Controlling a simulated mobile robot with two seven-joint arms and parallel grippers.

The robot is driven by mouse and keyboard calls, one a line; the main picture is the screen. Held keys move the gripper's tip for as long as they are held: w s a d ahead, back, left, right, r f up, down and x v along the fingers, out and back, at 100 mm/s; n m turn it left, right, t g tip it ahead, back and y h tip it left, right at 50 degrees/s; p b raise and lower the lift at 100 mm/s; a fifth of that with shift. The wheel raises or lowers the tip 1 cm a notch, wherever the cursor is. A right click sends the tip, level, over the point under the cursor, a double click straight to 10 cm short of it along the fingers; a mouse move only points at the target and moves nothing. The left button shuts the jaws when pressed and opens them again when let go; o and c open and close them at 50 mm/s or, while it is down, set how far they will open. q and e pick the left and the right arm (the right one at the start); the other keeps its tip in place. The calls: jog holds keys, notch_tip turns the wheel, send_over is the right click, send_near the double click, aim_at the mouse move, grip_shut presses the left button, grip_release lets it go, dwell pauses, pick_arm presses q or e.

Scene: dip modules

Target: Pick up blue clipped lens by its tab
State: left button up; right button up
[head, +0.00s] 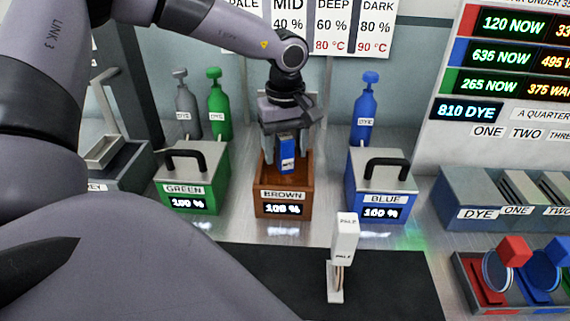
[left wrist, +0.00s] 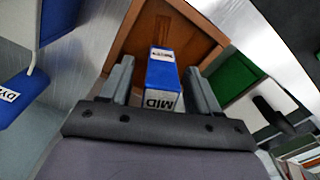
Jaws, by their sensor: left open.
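The blue clipped lens (head: 541,271) stands in the tray at the lower right of the head view, its blue tab cut by the right edge. A red clipped lens (head: 495,271) stands to its left. My left gripper (head: 286,158) is far from both, pointing down over the open brown tank. Its fingers are open on either side of a blue block (head: 287,154). In the left wrist view this block (left wrist: 163,75) is marked MID and sits between the parted fingers, over the tank. The clipped lens does not show there. My right gripper is not in view.
The brown tank (head: 283,210) stands between the lidded green tank (head: 192,178) and the lidded blue tank (head: 381,183). A white block marked PALE (head: 345,238) stands on the dark mat (head: 390,285). Blue and green bottles stand behind. The lens tray (head: 490,309) lies below grey slotted holders.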

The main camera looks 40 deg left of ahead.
pick_arm(q)
jog(key=shift+f, duration=0.5)
jog(key=shift+c, duration=0.3)
grip_shut()
jog(key=shift+r, duration=0.15)
